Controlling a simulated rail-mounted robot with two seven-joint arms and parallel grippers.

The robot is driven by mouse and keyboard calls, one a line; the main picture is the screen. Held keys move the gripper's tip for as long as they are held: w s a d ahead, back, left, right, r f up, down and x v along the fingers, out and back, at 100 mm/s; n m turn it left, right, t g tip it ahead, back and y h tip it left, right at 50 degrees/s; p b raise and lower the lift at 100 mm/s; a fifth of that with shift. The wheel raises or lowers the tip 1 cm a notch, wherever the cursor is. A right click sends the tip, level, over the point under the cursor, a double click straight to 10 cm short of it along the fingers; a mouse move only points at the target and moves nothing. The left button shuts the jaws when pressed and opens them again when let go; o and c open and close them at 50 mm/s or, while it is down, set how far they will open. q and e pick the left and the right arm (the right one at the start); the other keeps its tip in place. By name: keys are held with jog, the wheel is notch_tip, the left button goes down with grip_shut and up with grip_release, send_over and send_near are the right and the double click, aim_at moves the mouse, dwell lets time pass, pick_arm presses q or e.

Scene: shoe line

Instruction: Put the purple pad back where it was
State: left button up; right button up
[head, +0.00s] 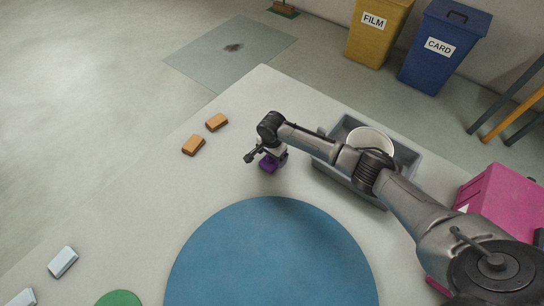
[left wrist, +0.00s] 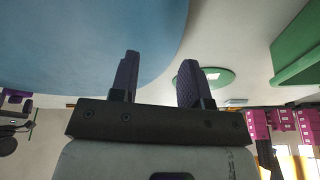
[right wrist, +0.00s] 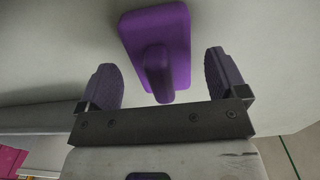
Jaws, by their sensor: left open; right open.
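The purple pad (head: 268,166) lies on the pale table, below my right gripper (head: 264,156) in the head view. In the right wrist view the purple pad (right wrist: 155,45) shows a flat base with a raised rounded handle. The handle points in between the two fingertips of my right gripper (right wrist: 168,80), with a gap on both sides. My right gripper is open and holds nothing. My left gripper (left wrist: 155,78) is open and empty, seen only in the left wrist view, with the blue disc beyond it.
A large blue disc (head: 270,255) covers the front middle of the table. Two orange blocks (head: 205,134) lie left of the pad. A grey tray (head: 335,172) with a white round item (head: 370,143) and a pink box (head: 500,200) stand right. White blocks (head: 63,262) lie front left.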

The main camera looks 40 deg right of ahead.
notch_tip(320, 180, up, 9)
jog(key=p, duration=0.3)
jog(key=shift+w, duration=0.1)
jog(key=shift+r+p, duration=0.35)
jog(key=shift+r, duration=0.3)
